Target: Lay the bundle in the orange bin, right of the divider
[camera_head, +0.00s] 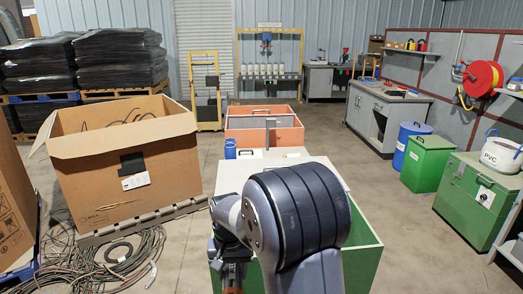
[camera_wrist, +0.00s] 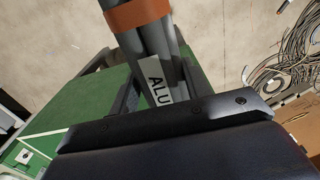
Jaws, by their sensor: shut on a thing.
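In the head view my arm hides most of the gripper, and only a dark part with a bit of orange shows low beside the arm. The orange bin (camera_head: 285,136) stands farther back, beyond the white-topped surface, well apart from my gripper. A grey upright piece inside it looks like the divider (camera_head: 267,122), but its detail is small.
A green bin (camera_head: 364,262) stands below my arm. A large cardboard box (camera_head: 165,170) on a pallet is at left, with loose cables (camera_head: 125,262) on the floor. A blue cup-like container (camera_head: 230,149) stands by the orange bin. Green cabinets are at right.

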